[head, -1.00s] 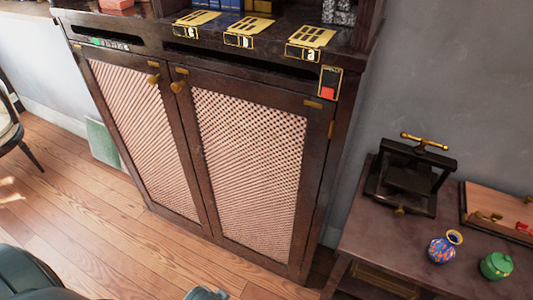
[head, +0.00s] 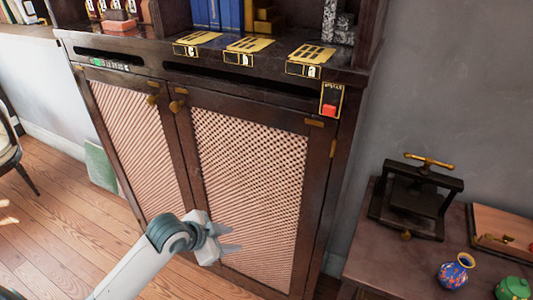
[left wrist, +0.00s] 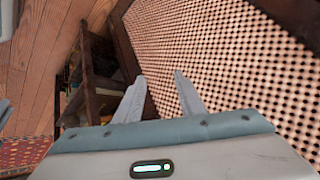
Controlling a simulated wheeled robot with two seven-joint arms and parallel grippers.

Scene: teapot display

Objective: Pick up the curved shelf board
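I cannot make out a curved shelf board in either view. My left gripper (head: 231,238) is in front of the lower part of the dark wooden cabinet's right mesh door (head: 255,165). Its two fingers are apart with nothing between them. In the left wrist view the open left gripper (left wrist: 160,88) points along the mesh door (left wrist: 225,60), and I cannot tell whether it touches. My right gripper is not in view.
Yellow cards with letter tags (head: 248,45) lie on the cabinet ledge, above a panel with a red button (head: 330,108). At right, a side table (head: 360,245) holds a black press (head: 415,195), a blue patterned vase (head: 455,271) and a green pot (head: 512,289).

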